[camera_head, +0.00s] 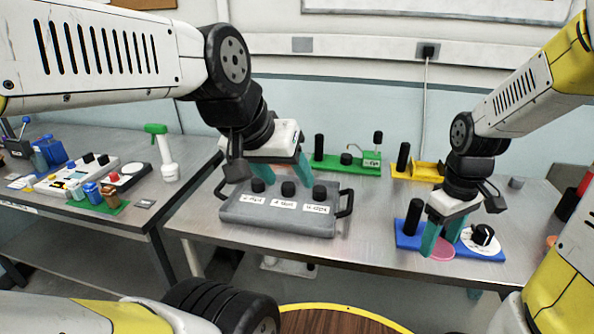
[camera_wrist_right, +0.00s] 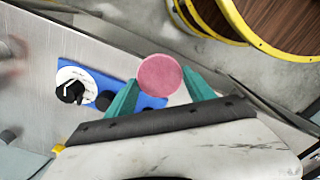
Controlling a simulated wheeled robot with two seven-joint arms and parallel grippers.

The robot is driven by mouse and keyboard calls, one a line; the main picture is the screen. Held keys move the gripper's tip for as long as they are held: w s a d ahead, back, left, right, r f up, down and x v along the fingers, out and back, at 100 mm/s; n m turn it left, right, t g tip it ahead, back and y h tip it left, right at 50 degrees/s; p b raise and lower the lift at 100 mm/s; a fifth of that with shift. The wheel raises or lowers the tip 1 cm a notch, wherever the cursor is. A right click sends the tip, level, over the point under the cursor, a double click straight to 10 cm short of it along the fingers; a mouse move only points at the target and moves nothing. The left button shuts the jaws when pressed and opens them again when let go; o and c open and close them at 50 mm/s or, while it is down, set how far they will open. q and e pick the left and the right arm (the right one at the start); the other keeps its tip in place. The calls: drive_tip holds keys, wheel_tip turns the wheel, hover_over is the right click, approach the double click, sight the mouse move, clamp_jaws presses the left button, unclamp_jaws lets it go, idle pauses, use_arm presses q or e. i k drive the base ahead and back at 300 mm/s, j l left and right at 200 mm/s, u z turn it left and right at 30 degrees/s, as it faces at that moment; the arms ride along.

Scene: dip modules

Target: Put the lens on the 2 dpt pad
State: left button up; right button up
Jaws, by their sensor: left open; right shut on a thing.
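The pink round lens (camera_head: 441,250) is between the teal fingers of my right gripper (camera_head: 440,245), at the front edge of a blue base. In the right wrist view the lens (camera_wrist_right: 159,75) is gripped flat between both fingertips. A grey tray (camera_head: 275,221) holds three dark round pads with white labels in front. The left pad (camera_head: 257,185) stands behind a label that seems to read 2 dpt (camera_head: 252,199). The middle pad (camera_head: 288,189) and right pad (camera_head: 319,192) have similar labels. My left gripper (camera_head: 272,174) is open and empty above the tray.
The blue base (camera_head: 405,241) carries a black post (camera_head: 413,217) and a white dial (camera_head: 483,240). A green base (camera_head: 330,163) and a yellow base (camera_head: 415,173) stand behind. Bare table (camera_head: 372,215) lies between tray and blue base.

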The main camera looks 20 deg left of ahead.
sight(258, 181)
drive_tip(key=i+j, duration=0.1)
drive_tip(key=j, duration=1)
drive_tip(key=i+j, duration=0.15)
drive_tip(key=j, duration=0.4)
drive_tip(key=i+j, duration=0.1)
drive_tip(key=j, duration=0.4)
drive_tip(key=j+u, duration=0.05)
